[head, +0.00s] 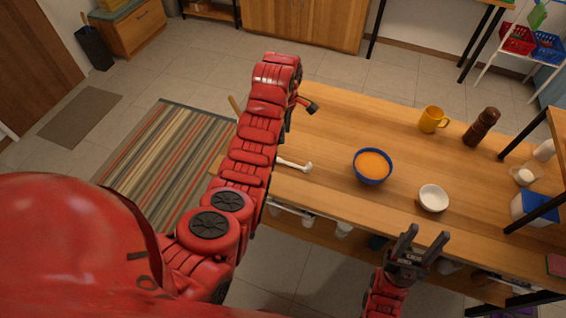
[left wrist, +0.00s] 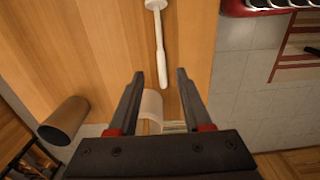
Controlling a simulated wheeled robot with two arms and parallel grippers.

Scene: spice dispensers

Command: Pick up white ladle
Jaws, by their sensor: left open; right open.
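The white ladle (head: 294,165) lies on the wooden table, left of the blue bowl, partly hidden behind my left arm in the head view. In the left wrist view the ladle (left wrist: 160,45) runs from the top edge down, its thin end showing between the fingertips. My left gripper (left wrist: 160,78) is open and empty, above the table. I cannot tell its height over the ladle. In the head view its fingers are mostly hidden by my arm. My right gripper (head: 421,243) is open and empty at the table's front edge, near the white bowl.
A blue bowl with orange contents (head: 372,166), a white bowl (head: 433,198), a yellow mug (head: 432,119) and a brown bottle (head: 482,127) stand on the table (head: 350,120). A brown cylinder (left wrist: 64,121) and a pale cylinder (left wrist: 151,108) lie near my left gripper.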

